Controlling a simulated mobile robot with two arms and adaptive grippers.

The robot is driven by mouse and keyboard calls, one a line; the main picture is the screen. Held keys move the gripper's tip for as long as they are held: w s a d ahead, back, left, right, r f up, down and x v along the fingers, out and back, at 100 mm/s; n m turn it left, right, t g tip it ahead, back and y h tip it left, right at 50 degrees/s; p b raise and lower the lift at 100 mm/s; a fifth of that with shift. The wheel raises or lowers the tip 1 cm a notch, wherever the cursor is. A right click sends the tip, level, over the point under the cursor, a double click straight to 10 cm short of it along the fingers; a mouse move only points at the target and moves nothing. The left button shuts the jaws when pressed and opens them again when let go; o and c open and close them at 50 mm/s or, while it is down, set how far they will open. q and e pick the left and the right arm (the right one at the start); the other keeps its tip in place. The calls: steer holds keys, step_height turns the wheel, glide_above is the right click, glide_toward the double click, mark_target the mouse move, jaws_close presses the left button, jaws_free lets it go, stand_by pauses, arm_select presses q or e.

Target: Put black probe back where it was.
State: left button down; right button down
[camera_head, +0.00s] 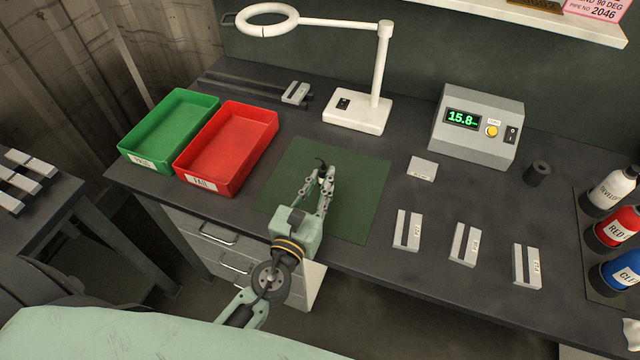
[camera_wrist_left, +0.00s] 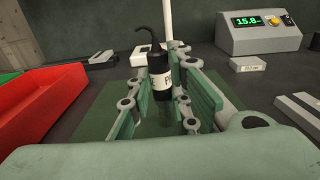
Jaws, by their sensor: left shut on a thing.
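The black probe (camera_wrist_left: 159,62) is a dark cylinder with a white label and a thin curved cable at its top. It stands roughly upright between the fingers of my left gripper (camera_wrist_left: 160,105), which is shut on it. In the head view my left gripper (camera_head: 320,190) is over the green mat (camera_head: 362,195), with the black cable top (camera_head: 320,163) showing at its fingertips. The fingers hide most of the probe there. A small dark cylindrical holder (camera_head: 537,174) stands right of the grey meter (camera_head: 478,125), which reads 15.8. My right gripper is not in view.
A red bin (camera_head: 228,148) and a green bin (camera_head: 170,130) stand left of the mat. A white ring lamp (camera_head: 358,112) stands behind it. Several grey blocks, such as one block (camera_head: 408,230), lie to the right. Bottles (camera_head: 615,225) line the right edge.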

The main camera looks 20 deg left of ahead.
arm_select(q)
steer(key=shift+f, duration=0.2)
steer(key=c, duration=1.6)
jaws_free()
steer(key=shift+r, duration=0.2)
steer(key=s+b, duration=0.2)
steer(key=s, duration=0.3)
steer(key=s+b, duration=0.2)
steer(key=s, duration=0.4)
steer(key=shift+a+f+b, duration=0.15)
steer(key=shift+b, duration=0.15)
steer(key=shift+s+r, duration=0.2)
steer(key=shift+s, duration=0.35)
